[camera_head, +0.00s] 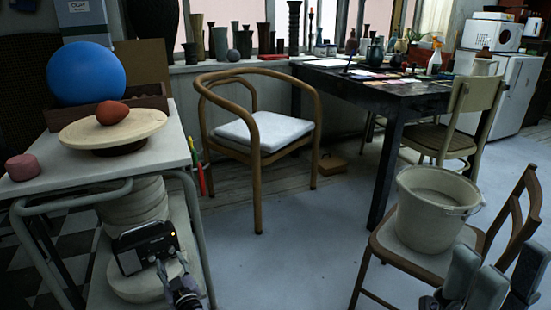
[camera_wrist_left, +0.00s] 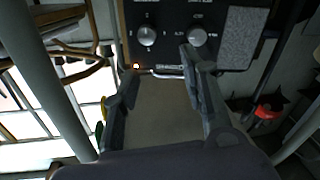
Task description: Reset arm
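My left gripper (camera_head: 181,284) is low beside the left table, at the lower right of a black box (camera_head: 146,246) with a small orange light. In the left wrist view the gripper's two fingers (camera_wrist_left: 162,75) are spread apart, with a beige surface between them. The black box (camera_wrist_left: 228,30), with two silver knobs, is just beyond the fingertips; I cannot tell whether they touch it. My right gripper (camera_head: 488,284) shows as grey parts at the bottom right, partly cut off by the frame edge and in front of a chair. I see nothing held in it.
The left table (camera_head: 60,182) carries a blue ball (camera_head: 86,74), a round board (camera_head: 113,128) with a red-brown lump (camera_head: 112,113), and a pink block (camera_head: 22,167). Pale round slabs (camera_head: 135,205) are stacked below. A bucket (camera_head: 430,215) stands on the right chair. The middle floor (camera_head: 285,250) is clear.

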